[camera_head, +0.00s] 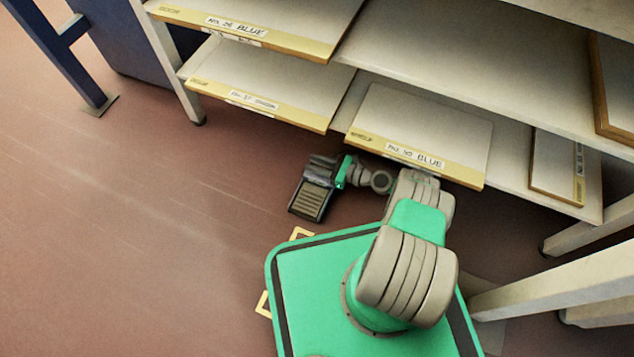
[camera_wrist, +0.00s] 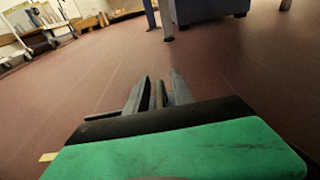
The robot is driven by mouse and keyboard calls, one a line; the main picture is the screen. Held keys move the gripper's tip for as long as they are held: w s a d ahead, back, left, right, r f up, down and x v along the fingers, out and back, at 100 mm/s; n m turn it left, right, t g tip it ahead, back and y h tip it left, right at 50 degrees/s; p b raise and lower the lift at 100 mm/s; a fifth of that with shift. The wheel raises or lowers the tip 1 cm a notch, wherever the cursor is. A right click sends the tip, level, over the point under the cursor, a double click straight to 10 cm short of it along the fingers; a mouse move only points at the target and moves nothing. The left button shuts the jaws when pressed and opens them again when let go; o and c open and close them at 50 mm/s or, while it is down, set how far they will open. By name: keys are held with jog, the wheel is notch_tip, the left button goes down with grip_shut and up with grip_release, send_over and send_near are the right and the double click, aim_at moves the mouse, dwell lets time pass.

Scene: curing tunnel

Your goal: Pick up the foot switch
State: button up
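The foot switch (camera_head: 309,201) is a dark, low unit with a ribbed tan top. In the head view it appears low by the floor, in front of the lower shelf. My gripper (camera_head: 321,163) is right at its far end, reaching in from the right and overlapping it in the picture; whether they touch cannot be told. In the wrist view my gripper (camera_wrist: 158,80) shows two grey fingers apart, with a narrow grey piece between them that I cannot identify for sure. The ribbed top does not show in the wrist view.
A shelf rack carries several labelled boards; one board (camera_head: 420,130) overhangs close above my wrist. A white rack leg (camera_head: 170,65) and a blue post (camera_head: 75,60) stand at the left. The floor (camera_head: 130,230) is clear to the left.

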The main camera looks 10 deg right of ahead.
grip_shut()
jog(key=shift+a, duration=0.1)
dwell(0.9)
jog(key=shift+r, duration=0.1)
